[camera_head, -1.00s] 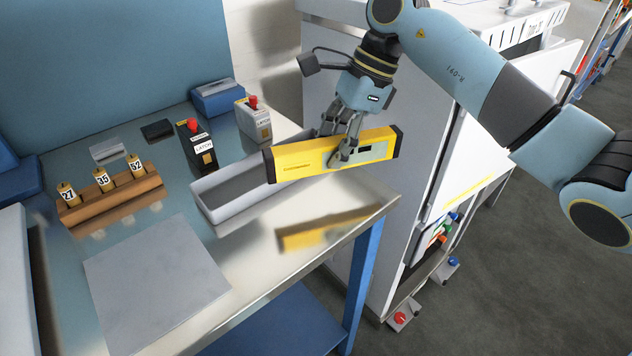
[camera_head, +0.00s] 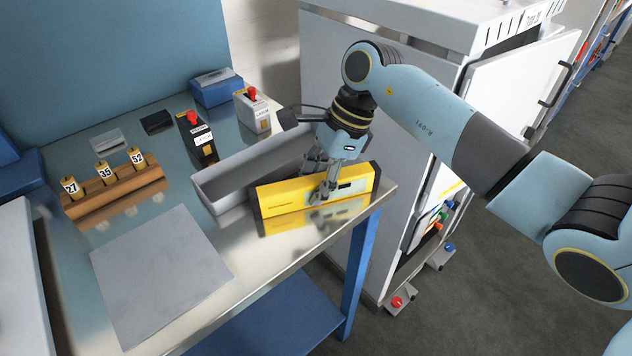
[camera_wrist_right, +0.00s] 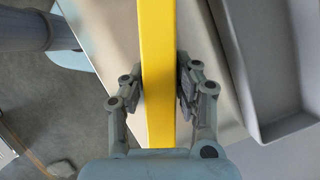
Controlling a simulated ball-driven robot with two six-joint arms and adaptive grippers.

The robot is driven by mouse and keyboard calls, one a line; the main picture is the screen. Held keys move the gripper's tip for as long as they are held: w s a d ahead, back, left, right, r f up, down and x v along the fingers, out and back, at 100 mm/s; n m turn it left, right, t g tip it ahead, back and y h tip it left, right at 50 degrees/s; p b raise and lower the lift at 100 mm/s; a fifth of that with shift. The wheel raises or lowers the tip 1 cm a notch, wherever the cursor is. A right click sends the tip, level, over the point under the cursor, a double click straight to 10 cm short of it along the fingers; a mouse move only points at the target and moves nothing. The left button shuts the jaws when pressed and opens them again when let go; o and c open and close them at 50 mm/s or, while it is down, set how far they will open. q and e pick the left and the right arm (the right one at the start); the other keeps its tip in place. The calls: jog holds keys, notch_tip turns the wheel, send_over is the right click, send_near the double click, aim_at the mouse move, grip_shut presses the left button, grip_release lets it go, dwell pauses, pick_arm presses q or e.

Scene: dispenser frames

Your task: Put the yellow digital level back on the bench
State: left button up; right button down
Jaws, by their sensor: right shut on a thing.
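The yellow digital level (camera_head: 292,197) is upright on its long edge at the right front part of the metal bench (camera_head: 262,243). It is very close to the bench top or touching it; I cannot tell which. My right gripper (camera_head: 324,194) is shut on the level from above, a little right of its middle. In the right wrist view, the level (camera_wrist_right: 158,70) runs between the two fingers of the right gripper (camera_wrist_right: 164,88), one on each side. My left gripper is not in view.
A grey open tray (camera_head: 212,199) lies just behind the level. A wooden block (camera_head: 115,193) with numbered yellow pegs, a grey mat (camera_head: 160,270) and two boxes with red knobs, one black (camera_head: 203,150) and one grey (camera_head: 256,115), are on the bench. A white cabinet stands right.

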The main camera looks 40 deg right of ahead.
jog(key=c, duration=1)
grip_release()
jog(key=shift+r, duration=0.1)
jog(key=b+v, duration=0.1)
jog(key=v, duration=0.9)
jog(key=shift+d+r, duration=0.2)
jog(key=shift+r, duration=0.05)
jog(key=shift+s+d+r+b, duration=0.15)
jog(key=shift+r+b, duration=0.2)
jog(key=shift+r, duration=0.3)
